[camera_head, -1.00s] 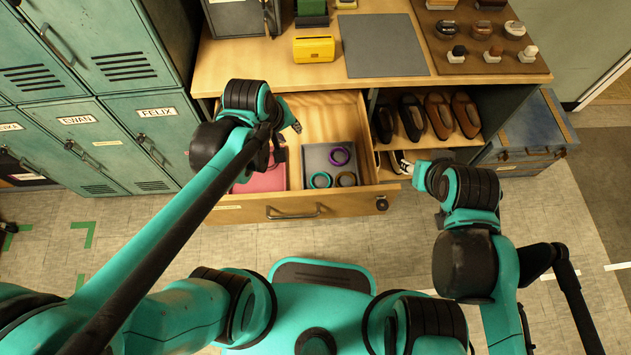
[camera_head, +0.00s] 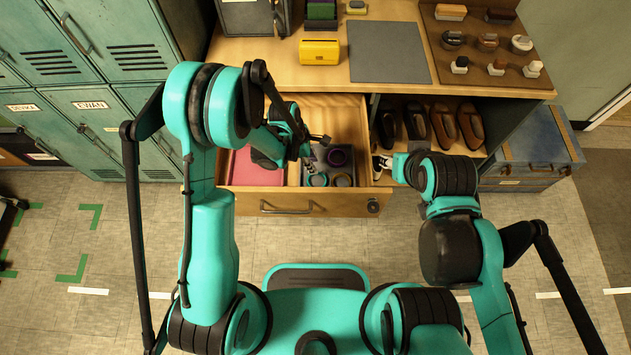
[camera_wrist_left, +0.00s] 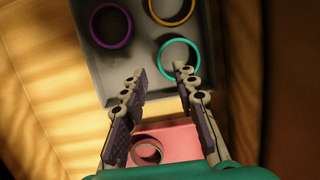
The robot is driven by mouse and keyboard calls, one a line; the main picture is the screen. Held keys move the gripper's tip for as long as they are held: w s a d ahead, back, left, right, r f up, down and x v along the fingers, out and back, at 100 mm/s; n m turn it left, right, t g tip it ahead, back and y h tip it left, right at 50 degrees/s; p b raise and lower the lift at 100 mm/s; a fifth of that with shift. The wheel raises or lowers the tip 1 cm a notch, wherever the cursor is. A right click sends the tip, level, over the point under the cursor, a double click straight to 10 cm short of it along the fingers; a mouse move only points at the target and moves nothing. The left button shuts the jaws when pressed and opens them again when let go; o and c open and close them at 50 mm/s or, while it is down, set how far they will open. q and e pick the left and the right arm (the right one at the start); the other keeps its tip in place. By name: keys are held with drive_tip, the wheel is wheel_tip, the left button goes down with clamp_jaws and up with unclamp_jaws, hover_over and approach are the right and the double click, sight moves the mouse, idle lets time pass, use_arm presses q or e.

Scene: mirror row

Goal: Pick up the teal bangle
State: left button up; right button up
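The teal bangle (camera_head: 310,181) lies in the grey compartment at the front of the open drawer. In the left wrist view the teal bangle (camera_wrist_left: 161,54) is just beyond my left fingertips, its lower edge close behind the right one. My left gripper (camera_head: 316,148) reaches down over the drawer; in the left wrist view the left gripper (camera_wrist_left: 159,73) has its two fingers apart with nothing between them. I cannot tell how far above the bangle it is. My right arm's end (camera_head: 402,168) is by the drawer's right side; its fingers cannot be made out.
A purple bangle (camera_wrist_left: 92,32) and a yellow bangle (camera_wrist_left: 188,20) share the grey tray (camera_wrist_left: 84,70). A silvery ring (camera_wrist_left: 147,160) lies in the pink compartment (camera_wrist_left: 181,143). The drawer's front (camera_head: 338,203) and side walls bound the space. Shoes (camera_head: 442,127) stand in the right shelf.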

use_arm(q)
drive_tip(key=b+x, duration=0.1)
drive_tip(key=x, duration=0.2)
drive_tip(key=b+x, duration=0.1)
drive_tip(key=x, duration=0.1)
drive_tip(key=shift+w+a+f, duration=0.15)
drive_tip(key=shift+f, duration=0.3)
drive_tip(key=shift+r, duration=0.1)
drive_tip(key=shift+c, duration=0.4)
clamp_jaws()
